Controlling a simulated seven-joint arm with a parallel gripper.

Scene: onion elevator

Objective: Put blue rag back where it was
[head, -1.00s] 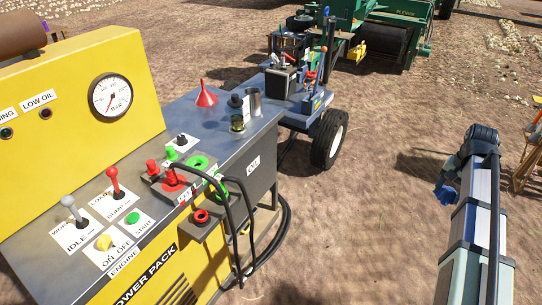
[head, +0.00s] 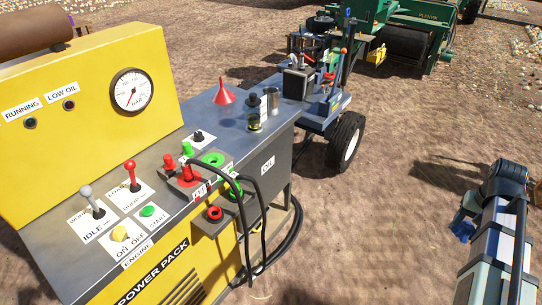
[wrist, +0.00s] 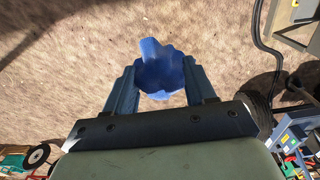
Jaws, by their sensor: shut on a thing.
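The blue rag (wrist: 162,70) is a crumpled bundle between the two fingers of my gripper (wrist: 161,88) in the wrist view. The fingers are shut on it, and it is held in the air over bare soil. In the head view the rag (head: 462,228) shows as a small blue patch at the right, beside my arm. The gripper itself is mostly hidden there behind my arm.
A blue wheeled cart (head: 325,105) stands behind. Soil between is clear.

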